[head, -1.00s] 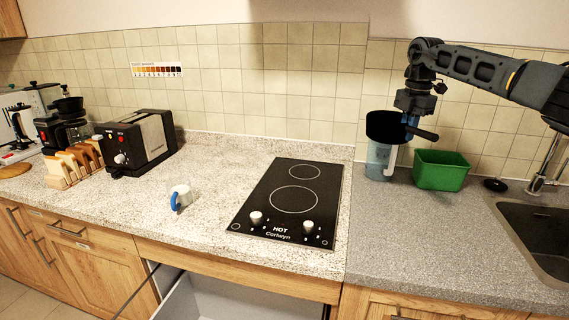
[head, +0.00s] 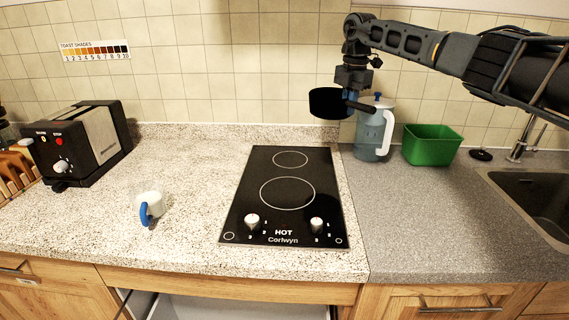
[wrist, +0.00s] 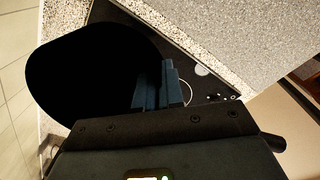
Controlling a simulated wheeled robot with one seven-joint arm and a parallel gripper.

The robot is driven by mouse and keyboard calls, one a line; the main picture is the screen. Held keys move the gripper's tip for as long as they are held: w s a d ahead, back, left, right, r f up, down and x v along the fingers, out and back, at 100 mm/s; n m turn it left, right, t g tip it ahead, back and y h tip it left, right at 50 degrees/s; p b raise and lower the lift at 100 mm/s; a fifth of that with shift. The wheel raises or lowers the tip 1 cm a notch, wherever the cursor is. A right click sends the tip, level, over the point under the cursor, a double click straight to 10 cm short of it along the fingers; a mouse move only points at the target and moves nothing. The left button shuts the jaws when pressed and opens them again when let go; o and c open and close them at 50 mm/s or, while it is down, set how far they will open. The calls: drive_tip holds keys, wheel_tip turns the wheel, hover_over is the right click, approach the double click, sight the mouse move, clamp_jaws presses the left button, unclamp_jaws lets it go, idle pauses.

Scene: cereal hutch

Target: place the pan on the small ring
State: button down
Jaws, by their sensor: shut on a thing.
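A small black pan (head: 327,103) hangs in the air in the head view, its handle pointing right. My gripper (head: 352,96) is shut on the pan near where the handle meets the bowl. In the wrist view the pan (wrist: 95,75) is a dark disc at the left, and my gripper (wrist: 160,90) is at its edge. The small ring (head: 290,159) is the rear circle on the black cooktop (head: 262,215). The pan is above the counter, behind and to the right of this ring. The ring is bare in the head view.
A clear jug (head: 371,135) with a white handle and a green bin (head: 432,145) stand right of the cooktop. A larger ring (head: 287,193) is in front. A mug (head: 150,205) and toaster (head: 82,145) are left; an open drawer (head: 235,306) is below.

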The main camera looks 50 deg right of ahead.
sight(345, 116)
drive_tip(key=shift+w+f+b, duration=0.25)
drive_tip(key=shift+f+b, duration=0.45)
drive_tip(key=shift+f, duration=0.3)
drive_tip(key=f+b, duration=0.4)
drive_tip(key=shift+w+f, duration=0.15)
drive_tip(key=shift+w, duration=0.1)
drive_tip(key=w+a+f, duration=0.2)
drive_tip(key=w, duration=0.1)
drive_tip(key=w+a+f, duration=0.2)
drive_tip(key=w, duration=0.1)
drive_tip(key=w+a+f+p, duration=0.1)
drive_tip(key=w+f, duration=0.2)
drive_tip(key=w, duration=0.1)
drive_tip(key=shift+a, duration=0.4)
drive_tip(key=shift+f, duration=1.95)
drive_tip(key=c, duration=1.3)
unclamp_jaws()
drive_tip(key=shift+f, duration=0.15)
drive_tip(key=shift+o, duration=0.2)
wheel_tip(345, 116, up, 12)
drive_tip(key=shift+s+b, duration=0.25)
drive_tip(key=shift+b, duration=0.05)
